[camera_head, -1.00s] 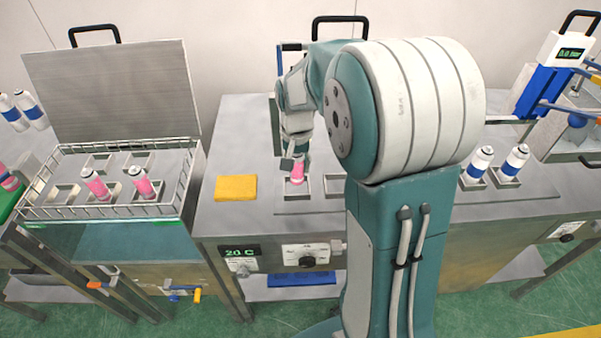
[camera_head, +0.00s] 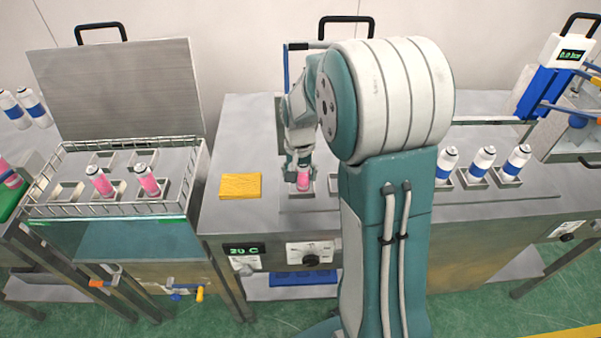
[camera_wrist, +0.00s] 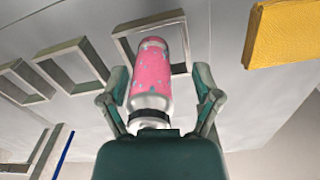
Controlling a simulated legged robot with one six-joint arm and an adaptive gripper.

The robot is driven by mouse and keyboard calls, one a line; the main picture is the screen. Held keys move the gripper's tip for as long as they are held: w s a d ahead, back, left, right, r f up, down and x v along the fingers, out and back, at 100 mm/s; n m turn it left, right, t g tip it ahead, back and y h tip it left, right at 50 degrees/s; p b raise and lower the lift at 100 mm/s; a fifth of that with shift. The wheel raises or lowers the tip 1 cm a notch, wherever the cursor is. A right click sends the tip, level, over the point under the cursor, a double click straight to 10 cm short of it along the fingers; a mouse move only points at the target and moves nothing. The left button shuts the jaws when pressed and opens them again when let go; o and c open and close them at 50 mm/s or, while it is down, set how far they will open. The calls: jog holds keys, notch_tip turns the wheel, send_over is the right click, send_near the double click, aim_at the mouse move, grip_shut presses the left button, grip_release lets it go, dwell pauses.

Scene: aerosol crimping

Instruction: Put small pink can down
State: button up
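The small pink can (camera_head: 304,181) is at a square holder on the middle table, under my gripper (camera_head: 301,165). In the wrist view the pink can (camera_wrist: 151,72) lies between the two fingers of my gripper (camera_wrist: 160,88), its far end inside the square frame (camera_wrist: 122,48). The fingers look spread, with a gap on the right side of the can and a smaller one on the left. Whether the can's base rests fully on the table is hard to see.
A yellow block (camera_head: 240,186) lies left of the holder. A wire-walled basin (camera_head: 120,208) with two pink cans (camera_head: 147,180) stands further left. Blue-and-white cans (camera_head: 482,162) stand in holders at right. Empty square frames (camera_wrist: 72,65) neighbour the can's holder.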

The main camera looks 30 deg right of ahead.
jog(key=shift+d, duration=0.1)
jog(key=shift+d+r, duration=0.2)
jog(key=shift+r, duration=0.25)
notch_tip(320, 180, up, 11)
jog(key=shift+r, duration=0.1)
jog(key=shift+s+a+r, duration=0.15)
jog(key=shift+a+r, duration=0.05)
jog(key=shift+r, duration=0.05)
jog(key=s+a+r+n+t, duration=0.2)
jog(key=s+a+n, duration=0.1)
jog(key=s, duration=0.7)
jog(key=s+a+r+n+t, duration=0.3)
jog(key=s+a, duration=0.3)
jog(key=s, duration=0.4)
jog(key=shift+n+t, duration=0.3)
jog(key=shift+n, duration=0.1)
